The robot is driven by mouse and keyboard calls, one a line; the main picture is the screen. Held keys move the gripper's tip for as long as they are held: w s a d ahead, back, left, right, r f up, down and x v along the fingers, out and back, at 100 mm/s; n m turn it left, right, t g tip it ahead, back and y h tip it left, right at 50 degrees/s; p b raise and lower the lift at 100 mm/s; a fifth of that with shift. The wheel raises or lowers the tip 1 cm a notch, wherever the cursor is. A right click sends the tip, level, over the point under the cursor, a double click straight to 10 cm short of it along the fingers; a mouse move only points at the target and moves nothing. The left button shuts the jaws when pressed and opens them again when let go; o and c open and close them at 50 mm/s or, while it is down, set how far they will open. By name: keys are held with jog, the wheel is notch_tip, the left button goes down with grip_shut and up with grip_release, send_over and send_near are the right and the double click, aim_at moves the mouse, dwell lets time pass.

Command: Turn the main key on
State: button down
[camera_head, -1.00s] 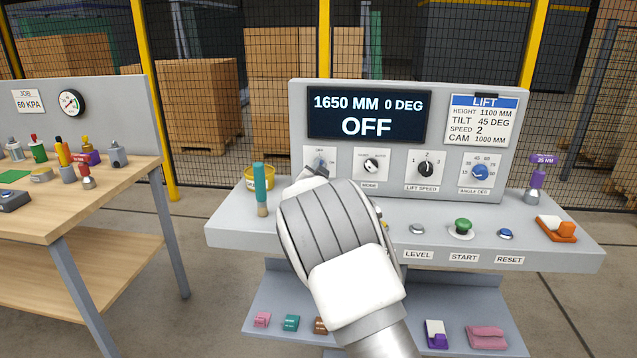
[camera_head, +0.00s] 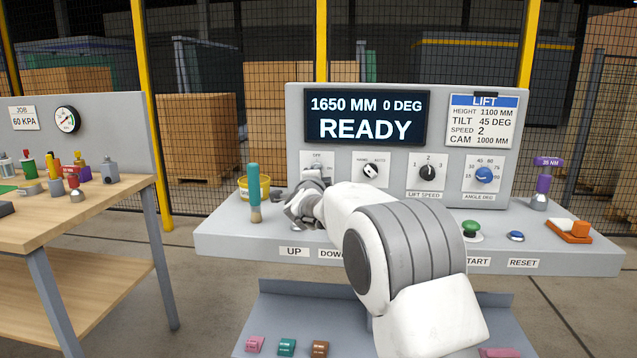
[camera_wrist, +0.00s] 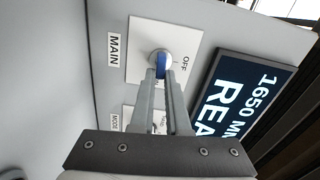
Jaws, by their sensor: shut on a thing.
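The main key (camera_wrist: 161,62) is a small blue grip on a round silver knob, set in a white plate beside the MAIN label in the wrist view. My gripper (camera_wrist: 161,76) is shut on the key, one grey finger on each side of it. In the head view, the key's plate (camera_head: 316,158) is at the panel's left, and my gripper (camera_head: 314,177) reaches its lower part and hides most of the key. The display (camera_head: 367,117) reads 1650 MM, 0 DEG and READY.
The mode knob (camera_head: 370,171), lift speed knob (camera_head: 428,173) and angle knob (camera_head: 484,176) are right of the key. A teal-handled brush (camera_head: 254,185) and a yellow tub (camera_head: 241,188) stand left of my gripper. My arm crosses the desk and covers some of its buttons.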

jog(key=shift+m+b, duration=0.4)
jog(key=shift+m, duration=0.2)
jog(key=c, duration=0.9)
grip_release()
jog(key=shift+s, duration=0.1)
jog(key=s+p, duration=0.1)
jog(key=s, duration=1.6)
jog(key=shift+a, duration=0.3)
jog(key=shift+s, duration=0.1)
